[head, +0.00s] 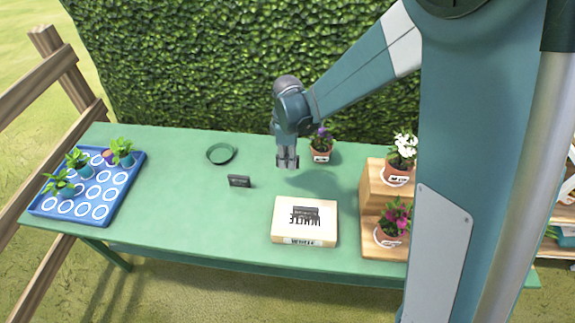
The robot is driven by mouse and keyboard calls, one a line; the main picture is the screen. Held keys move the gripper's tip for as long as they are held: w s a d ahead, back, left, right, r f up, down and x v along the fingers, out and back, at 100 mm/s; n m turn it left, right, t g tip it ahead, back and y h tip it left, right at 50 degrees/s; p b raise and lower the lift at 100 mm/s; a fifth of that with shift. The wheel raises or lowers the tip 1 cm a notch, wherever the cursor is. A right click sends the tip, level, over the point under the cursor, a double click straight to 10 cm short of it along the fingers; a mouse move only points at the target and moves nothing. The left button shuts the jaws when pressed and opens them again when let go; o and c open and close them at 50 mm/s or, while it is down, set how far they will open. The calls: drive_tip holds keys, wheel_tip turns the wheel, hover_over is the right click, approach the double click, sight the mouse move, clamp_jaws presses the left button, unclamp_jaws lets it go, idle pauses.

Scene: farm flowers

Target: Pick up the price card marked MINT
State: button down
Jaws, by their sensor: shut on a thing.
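My gripper (288,163) hangs above the back middle of the green table, pointing down. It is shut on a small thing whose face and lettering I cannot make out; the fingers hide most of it. A small dark card (239,181) stands on the table, to the left of and in front of my gripper. Its lettering is too small to read. Another dark card (306,212) is on top of a pale box (283,228) marked WHITE, in front of my gripper. I cannot read MINT on any card.
A blue tray (112,199) with several small plants is at the table's left. A green saucer (221,154) lies at the back. A purple-flowered pot (321,153) stands just right of my gripper. A wooden step stand (372,195) holds potted flowers. The green table (180,220) is clear at centre left.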

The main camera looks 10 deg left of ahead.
drive_tip(key=shift+r, duration=0.3)
idle(0.5)
